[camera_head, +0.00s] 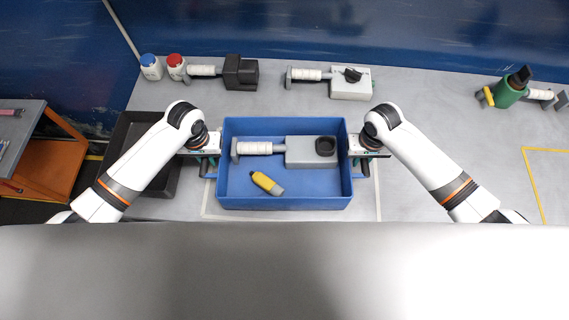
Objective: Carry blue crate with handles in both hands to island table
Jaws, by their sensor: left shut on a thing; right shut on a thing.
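The blue crate (284,203) is in the middle of the head view, over a grey table (440,120). Inside it lie a grey device with a dark round socket and a white ribbed rod (310,152), and a small yellow and grey item (266,183). My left gripper (208,168) is shut on the crate's left handle. My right gripper (361,168) is shut on the right handle. The crate looks level. I cannot tell whether its bottom touches the table.
A black tray (158,187) is left of the crate, partly under my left arm. Along the back stand a blue-capped bottle (150,68), a red-capped bottle (176,68), a black device (240,72), a grey device (350,84) and a green device (508,92). An orange cart (50,165) is at left.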

